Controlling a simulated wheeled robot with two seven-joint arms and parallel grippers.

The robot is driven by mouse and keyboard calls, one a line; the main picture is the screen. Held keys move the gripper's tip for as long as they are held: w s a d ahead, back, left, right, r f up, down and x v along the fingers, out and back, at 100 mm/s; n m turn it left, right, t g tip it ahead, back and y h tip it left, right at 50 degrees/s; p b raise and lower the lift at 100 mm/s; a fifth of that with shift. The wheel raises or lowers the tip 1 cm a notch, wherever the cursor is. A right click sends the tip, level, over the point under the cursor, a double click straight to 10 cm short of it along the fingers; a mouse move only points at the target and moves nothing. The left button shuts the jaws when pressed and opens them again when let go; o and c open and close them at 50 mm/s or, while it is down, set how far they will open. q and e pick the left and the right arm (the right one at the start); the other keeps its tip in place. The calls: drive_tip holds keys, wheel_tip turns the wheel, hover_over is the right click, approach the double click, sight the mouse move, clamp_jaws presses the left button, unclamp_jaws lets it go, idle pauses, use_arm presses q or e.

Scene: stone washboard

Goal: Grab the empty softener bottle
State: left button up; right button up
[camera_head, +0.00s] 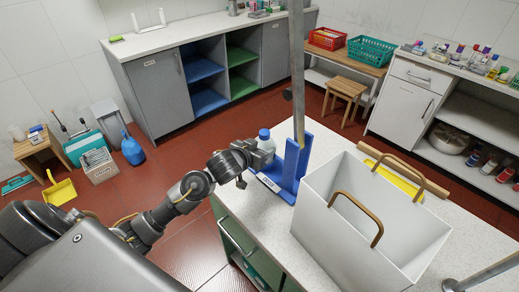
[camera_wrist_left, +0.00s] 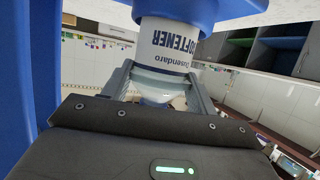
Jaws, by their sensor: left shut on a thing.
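The softener bottle (camera_wrist_left: 178,42) is white with blue lettering reading "SOFTENER" in the left wrist view. In the head view its blue cap (camera_head: 264,134) and pale body show at the near counter's left end, beside a blue stand (camera_head: 288,172). My left gripper (camera_head: 256,152) is shut on the bottle; its two fingers (camera_wrist_left: 162,90) sit on either side of it in the left wrist view. Whether the bottle touches the stand, and whether it is empty, I cannot tell. My right gripper is not in view.
A large white bag (camera_head: 335,235) with brown handles stands on the speckled counter (camera_head: 245,204), right of the stand. A yellow item (camera_head: 398,180) lies behind it. A metal post rises behind the stand.

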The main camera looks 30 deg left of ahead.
use_arm(q)
wheel_tip(320, 180, up, 3)
drive_tip(key=shift+f, duration=0.1)
drive_tip(key=w+d+r+p+v, duration=0.1)
drive_tip(key=r+p+v, duration=0.2)
drive_tip(key=p+v, duration=0.4)
drive_tip(key=shift+d+p+v, duration=0.3)
drive_tip(key=shift+p+v, duration=0.1)
drive_tip(key=shift+v, duration=4.3)
